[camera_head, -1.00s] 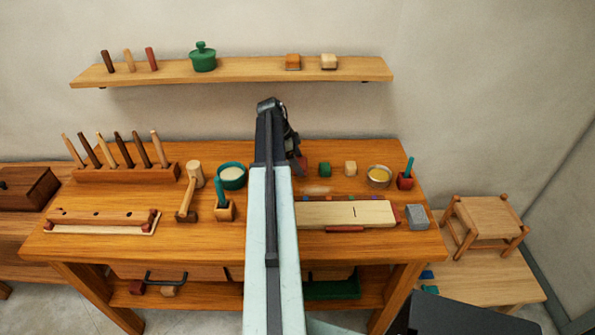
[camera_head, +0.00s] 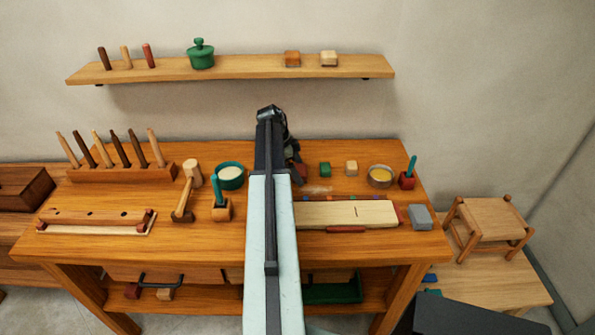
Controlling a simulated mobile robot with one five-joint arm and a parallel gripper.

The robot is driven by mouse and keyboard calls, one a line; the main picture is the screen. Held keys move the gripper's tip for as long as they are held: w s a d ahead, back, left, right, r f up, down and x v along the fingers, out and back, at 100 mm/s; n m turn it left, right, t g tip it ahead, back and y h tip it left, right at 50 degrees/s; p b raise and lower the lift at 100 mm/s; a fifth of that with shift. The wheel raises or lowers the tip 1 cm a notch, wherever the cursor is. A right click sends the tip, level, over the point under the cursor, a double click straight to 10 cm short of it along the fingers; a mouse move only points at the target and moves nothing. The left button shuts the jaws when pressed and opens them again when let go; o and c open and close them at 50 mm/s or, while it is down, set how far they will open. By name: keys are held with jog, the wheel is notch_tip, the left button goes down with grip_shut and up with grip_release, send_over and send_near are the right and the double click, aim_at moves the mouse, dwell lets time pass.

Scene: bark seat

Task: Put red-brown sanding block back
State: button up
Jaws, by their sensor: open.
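A red-brown block (camera_head: 300,172) shows on the workbench at the back, partly hidden by my gripper. My gripper (camera_head: 295,169) is open at the far end of my arm, close beside this block; I cannot tell whether they touch. Another dark red block (camera_head: 132,291) lies on the low shelf under the bench at left. On the wall shelf (camera_head: 210,70) an orange-brown block (camera_head: 292,58) and a pale block (camera_head: 328,58) sit right of centre. I cannot tell for sure which of the reddish blocks is the sanding block.
A green block (camera_head: 325,169), a tan block (camera_head: 351,168), a bowl (camera_head: 380,176) and a red holder (camera_head: 407,180) stand right of the gripper. A green bowl (camera_head: 230,177), mallet (camera_head: 183,200) and tool rack (camera_head: 125,174) stand left. A pale board (camera_head: 350,214) lies in front.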

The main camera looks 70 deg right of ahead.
jog(key=p+v, duration=1.1)
jog(key=v, duration=0.1)
jog(key=shift+r, duration=0.2)
jog(key=w+a+f+n+t, duration=0.1)
jog(key=w+a+n+t, duration=0.1)
jog(key=w+a+n, duration=0.95)
jog(key=w+a+n+t, duration=0.1)
jog(key=w+a+n, duration=0.4)
jog(key=w+a, duration=1.25)
jog(key=s+a+n, duration=0.1)
jog(key=a+n, duration=0.6)
jog(key=a, duration=1.1)
jog(key=s+a+n+t+y, duration=0.1)
jog(key=a+n, duration=0.7)
jog(key=a, duration=1.1)
jog(key=shift+s+a+f+y, duration=0.2)
jog(key=shift+s+f+y, duration=0.15)
jog(key=shift+f, duration=0.1)
